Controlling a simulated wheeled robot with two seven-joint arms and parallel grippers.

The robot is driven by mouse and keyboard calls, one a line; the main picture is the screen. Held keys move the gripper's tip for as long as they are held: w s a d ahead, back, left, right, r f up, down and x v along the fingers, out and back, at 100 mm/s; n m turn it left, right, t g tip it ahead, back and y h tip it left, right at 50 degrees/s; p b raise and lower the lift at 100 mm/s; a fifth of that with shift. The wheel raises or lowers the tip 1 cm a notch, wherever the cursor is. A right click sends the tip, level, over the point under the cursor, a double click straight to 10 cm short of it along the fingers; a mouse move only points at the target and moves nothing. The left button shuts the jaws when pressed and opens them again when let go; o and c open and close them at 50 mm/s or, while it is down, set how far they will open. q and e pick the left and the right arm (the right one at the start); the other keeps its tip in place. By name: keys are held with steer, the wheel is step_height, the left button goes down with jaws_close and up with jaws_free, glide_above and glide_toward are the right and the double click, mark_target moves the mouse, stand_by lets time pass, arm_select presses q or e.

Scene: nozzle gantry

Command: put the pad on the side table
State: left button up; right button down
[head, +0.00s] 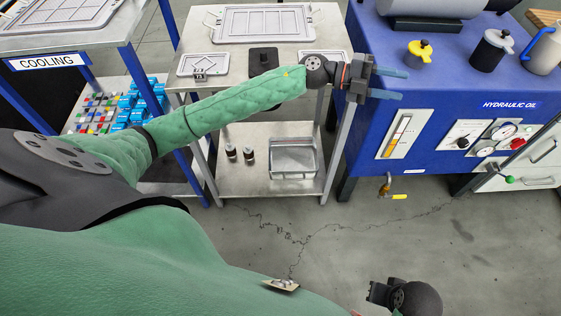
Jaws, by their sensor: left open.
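The steel side table (232,49) stands at the top centre, with a lower shelf. A flat black square piece (263,61) with a raised part lies on its top; I cannot tell whether this is the pad. My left gripper (403,84) is open and empty, with blue fingers pointing right. It appears to the right of the table top, in front of the blue hydraulic unit. My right gripper (371,295) shows small and dark at the bottom; its fingers are not clear. A small beige plate with a metal part (282,285) shows at the bottom, beside my green body.
Framed trays (263,22) lie on the side table; two small brown bottles (231,152) and a metal bin (293,158) are on its shelf. The blue hydraulic unit (361,140) stands right, a cooling rack (60,41) left. The cracked floor (350,245) between is mostly clear.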

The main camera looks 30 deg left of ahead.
arm_select(q)
steer(key=s+a+f+n+t+y, duration=0.3)
steer(key=f+n+y, duration=0.3)
steer(key=n, duration=0.3)
steer(key=s+a+f+n+t+y, duration=0.35)
steer(key=f+n+y, duration=0.3)
steer(key=n, duration=0.25)
steer(key=s+a+f+n+t+y, duration=0.3)
steer(key=f+n+t+y, duration=0.15)
steer(key=f+n, duration=0.35)
steer(key=s+f+n+g, duration=0.1)
steer(key=s+f+g, duration=0.3)
steer(key=s, duration=0.5)
steer(key=s+f+n+g, duration=0.1)
steer(key=s+f+g, duration=0.2)
steer(key=s, duration=0.6)
steer(key=s+f+n+g, duration=0.1)
steer(key=s+f+g, duration=0.3)
steer(key=s, duration=0.4)
steer(key=shift+s+f+g, duration=0.3)
steer(key=shift+s+g, duration=0.1)
steer(key=shift+g, duration=0.4)
steer(key=shift+a, duration=0.1)
